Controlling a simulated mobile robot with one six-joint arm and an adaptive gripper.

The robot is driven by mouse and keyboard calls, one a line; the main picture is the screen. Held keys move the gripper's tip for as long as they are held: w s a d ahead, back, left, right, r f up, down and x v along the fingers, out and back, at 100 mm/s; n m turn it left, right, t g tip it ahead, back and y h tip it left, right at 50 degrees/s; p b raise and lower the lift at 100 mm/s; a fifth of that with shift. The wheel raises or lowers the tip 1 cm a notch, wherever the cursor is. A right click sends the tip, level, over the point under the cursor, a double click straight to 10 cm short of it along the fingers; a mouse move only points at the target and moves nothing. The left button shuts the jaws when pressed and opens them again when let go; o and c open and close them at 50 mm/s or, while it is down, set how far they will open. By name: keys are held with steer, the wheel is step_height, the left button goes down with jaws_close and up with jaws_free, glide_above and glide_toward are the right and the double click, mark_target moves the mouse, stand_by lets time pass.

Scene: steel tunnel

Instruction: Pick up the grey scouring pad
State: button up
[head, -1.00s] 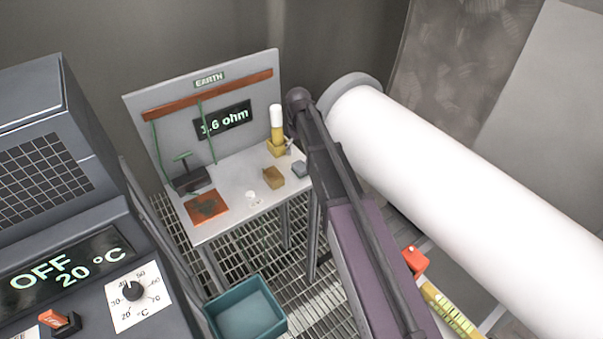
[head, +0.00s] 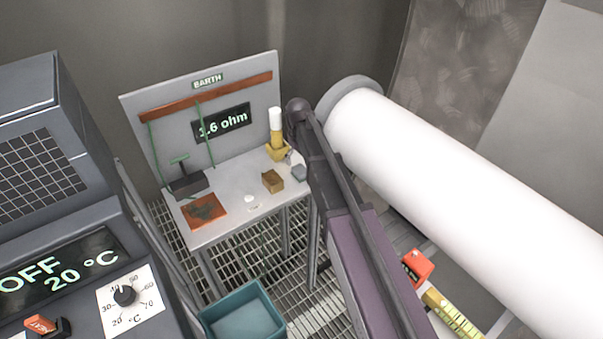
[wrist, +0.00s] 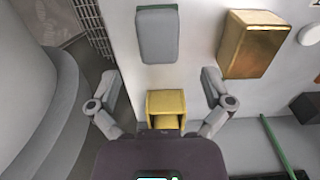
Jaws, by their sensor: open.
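The grey scouring pad (wrist: 157,37) is a rounded grey-blue block lying on the pale bench top, near the bench edge. In the head view the pad (head: 299,172) shows as a small grey block at the right of the bench, close beside my arm. In the wrist view my gripper (wrist: 161,84) is open, its two fingers wide apart. The pad lies ahead of the fingertips, roughly centred between them, and nothing is held. In the head view my arm hides most of the gripper.
A brass-coloured block (wrist: 250,43) lies right of the pad in the wrist view. A yellow holder (wrist: 166,107) stands between the fingers' lower parts; the head view shows a white-topped yellow cylinder (head: 276,125) in it. A large white pipe (head: 450,190) runs right of my arm.

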mark_target(300, 169)
steer(key=shift+s+d+f+b, duration=0.1)
steer(key=shift+d+f+b, duration=0.05)
steer(key=shift+f+b, duration=0.65)
steer(key=shift+s+d+f+b, duration=0.1)
steer(key=shift+f+b, duration=0.6)
steer(key=shift+f, duration=0.15)
steer(key=shift+w+f+b, duration=0.1)
steer(key=shift+f+b, duration=0.8)
steer(key=shift+c, duration=0.2)
steer(key=c, duration=1.1)
